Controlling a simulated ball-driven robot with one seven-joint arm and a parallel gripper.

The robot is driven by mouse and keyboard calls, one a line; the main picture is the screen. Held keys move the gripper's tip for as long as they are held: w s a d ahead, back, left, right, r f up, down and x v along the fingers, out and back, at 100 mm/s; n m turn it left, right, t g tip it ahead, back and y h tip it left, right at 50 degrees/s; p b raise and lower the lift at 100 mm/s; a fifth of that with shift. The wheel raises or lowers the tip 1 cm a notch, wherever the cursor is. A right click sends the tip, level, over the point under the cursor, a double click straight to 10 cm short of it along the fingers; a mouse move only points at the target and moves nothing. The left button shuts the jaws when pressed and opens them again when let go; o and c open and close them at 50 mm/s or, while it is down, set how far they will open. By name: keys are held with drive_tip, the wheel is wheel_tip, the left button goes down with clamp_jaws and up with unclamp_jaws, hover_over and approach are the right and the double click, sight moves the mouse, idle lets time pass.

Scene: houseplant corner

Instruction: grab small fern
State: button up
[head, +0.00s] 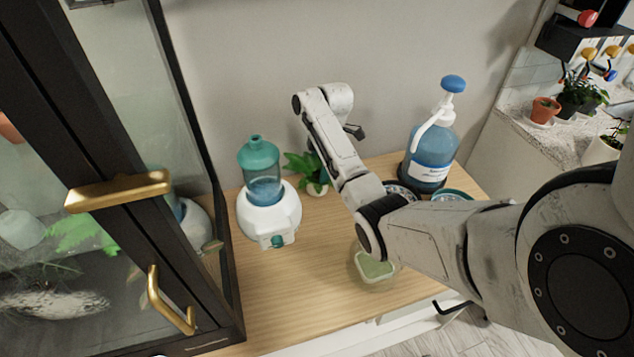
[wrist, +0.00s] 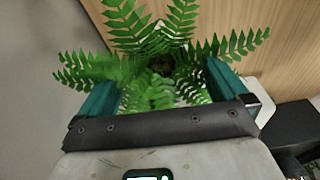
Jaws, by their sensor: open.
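The small fern (head: 300,164) has green fronds and stands in a small white pot (head: 317,189) on the wooden top, right of the white-and-teal dispenser. My arm hides part of it in the head view. In the wrist view the fern (wrist: 150,38) spreads its fronds ahead of and around my gripper (wrist: 160,85). The two teal fingers are apart, one on each side of the plant's middle, with dark soil showing between them. Fronds overlap the fingers, and the pot is mostly hidden there, so I cannot tell whether they touch it.
The dispenser (head: 268,208) stands close left of the fern. A blue pump bottle (head: 432,155) stands to the right. A small pale green container (head: 375,267) sits near the front edge. A glass cabinet (head: 95,200) with gold handles borders the left. The front left wooden top (head: 285,300) is clear.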

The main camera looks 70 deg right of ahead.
sight(316, 178)
drive_tip(key=f, duration=0.4)
drive_tip(key=shift+w+a+f, duration=0.1)
drive_tip(key=shift+w+a, duration=0.25)
drive_tip(key=shift+w, duration=0.05)
drive_tip(key=c, duration=1)
drive_tip(key=shift+c, duration=0.2)
